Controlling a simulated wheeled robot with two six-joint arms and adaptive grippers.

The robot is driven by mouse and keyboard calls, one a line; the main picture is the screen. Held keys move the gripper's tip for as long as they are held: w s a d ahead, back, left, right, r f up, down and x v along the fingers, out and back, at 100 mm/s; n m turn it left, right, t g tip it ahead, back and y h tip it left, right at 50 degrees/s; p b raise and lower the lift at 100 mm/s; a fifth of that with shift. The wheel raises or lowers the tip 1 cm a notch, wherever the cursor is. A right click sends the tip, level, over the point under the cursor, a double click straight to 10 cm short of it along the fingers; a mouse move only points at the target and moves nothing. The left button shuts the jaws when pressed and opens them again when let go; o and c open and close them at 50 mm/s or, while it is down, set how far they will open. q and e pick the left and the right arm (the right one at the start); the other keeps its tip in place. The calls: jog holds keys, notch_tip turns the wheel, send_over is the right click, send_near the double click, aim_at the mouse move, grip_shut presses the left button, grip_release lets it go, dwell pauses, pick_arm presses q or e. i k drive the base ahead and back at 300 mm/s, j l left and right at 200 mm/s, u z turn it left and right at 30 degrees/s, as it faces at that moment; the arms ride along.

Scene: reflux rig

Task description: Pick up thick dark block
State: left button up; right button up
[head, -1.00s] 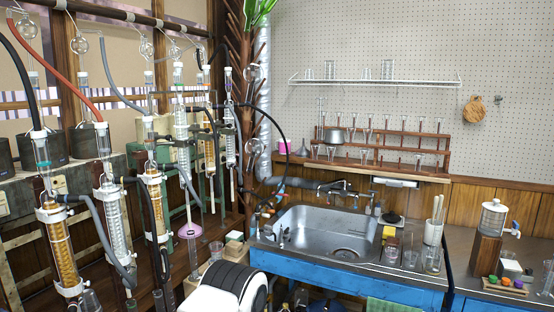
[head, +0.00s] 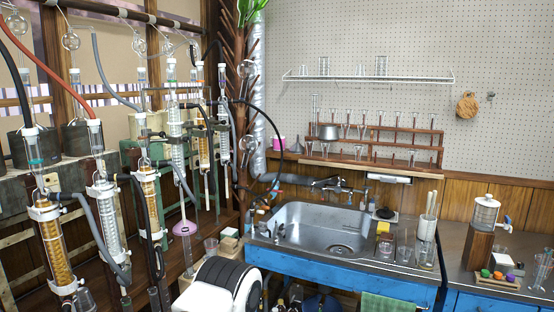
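No gripper of mine shows in the head view. A thick dark brown block (head: 480,246) stands on the counter at the right, under a small glass dispenser (head: 485,213) with a tap. A smaller, flat dark object (head: 384,214) lies behind the sink's right edge. I cannot tell for sure which of these is the block named in the task.
A steel sink (head: 322,230) sits in the blue-fronted counter. Glass vessels and a white holder with sticks (head: 427,228) stand right of it. A tray of colored pieces (head: 497,280) lies before the dark block. Tall glass condensers (head: 104,205) fill the left.

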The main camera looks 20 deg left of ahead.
aim_at(385, 237)
jog(key=i+j+z, duration=0.15)
jog(key=i+j, duration=0.15)
jog(key=i+j+z, duration=0.25)
jog(key=i+j, duration=0.25)
jog(key=j, duration=0.15)
jog(key=i+j+z, duration=0.3)
jog(key=i+j, duration=0.15)
jog(key=j, duration=0.3)
jog(key=i+j+z, duration=0.15)
jog(key=j, duration=0.3)
